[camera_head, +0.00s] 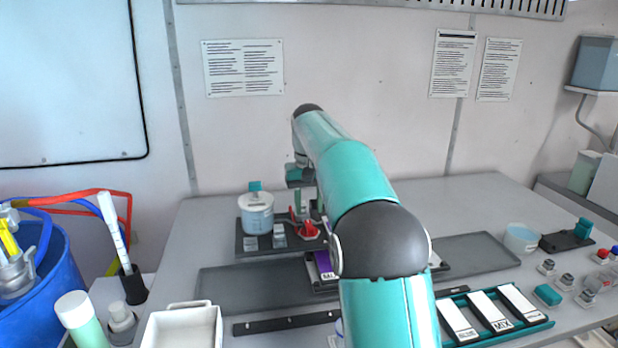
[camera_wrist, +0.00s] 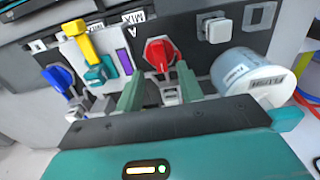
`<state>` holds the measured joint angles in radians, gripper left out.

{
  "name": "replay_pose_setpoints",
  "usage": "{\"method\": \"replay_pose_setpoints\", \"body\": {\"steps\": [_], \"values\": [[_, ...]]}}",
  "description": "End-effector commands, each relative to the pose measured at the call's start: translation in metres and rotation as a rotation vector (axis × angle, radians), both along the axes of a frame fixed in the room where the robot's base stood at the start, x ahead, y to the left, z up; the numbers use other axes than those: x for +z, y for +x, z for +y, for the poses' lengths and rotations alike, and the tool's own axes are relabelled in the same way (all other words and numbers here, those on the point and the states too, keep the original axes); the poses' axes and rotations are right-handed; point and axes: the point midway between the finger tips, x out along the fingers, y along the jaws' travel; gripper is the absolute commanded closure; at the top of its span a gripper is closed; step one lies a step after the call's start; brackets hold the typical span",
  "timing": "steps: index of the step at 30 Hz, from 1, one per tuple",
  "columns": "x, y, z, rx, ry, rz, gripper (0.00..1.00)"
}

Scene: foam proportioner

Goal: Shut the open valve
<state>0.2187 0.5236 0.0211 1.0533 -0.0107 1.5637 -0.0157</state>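A red valve handle (camera_wrist: 160,54) on a dark panel lies just beyond my gripper's fingertips in the wrist view. It also shows in the head view (camera_head: 307,230), partly hidden by my arm. My gripper (camera_wrist: 159,78) is open, its two green fingers apart on either side of the valve's lower part. I cannot tell whether they touch it. A blue valve handle (camera_wrist: 58,78) and a yellow handle (camera_wrist: 82,41) on a teal body are to the left in the wrist view. The frames do not make clear which valve is open.
A white labelled canister (camera_wrist: 240,72) stands right of the red valve in the wrist view; it is left of it in the head view (camera_head: 256,213). Grey trays (camera_head: 478,257), a white bin (camera_head: 182,328) and a rack of labelled switches (camera_head: 492,312) are on the table.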

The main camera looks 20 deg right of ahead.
Motion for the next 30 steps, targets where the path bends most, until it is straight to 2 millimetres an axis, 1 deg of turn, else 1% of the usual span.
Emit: {"method": "replay_pose_setpoints", "body": {"steps": [1,6,9,12,18,30], "values": [[0.012,0.001,0.0,0.0,-0.001,-0.004,0.63],[0.048,0.001,0.0,0.0,-0.001,-0.004,0.63],[0.065,0.001,0.0,0.0,-0.001,-0.003,0.63],[0.077,0.001,0.0,0.0,0.0,-0.002,0.63],[0.089,0.0,0.0,0.001,0.0,-0.001,0.63],[0.09,0.0,0.0,0.001,0.0,0.0,0.63]]}}
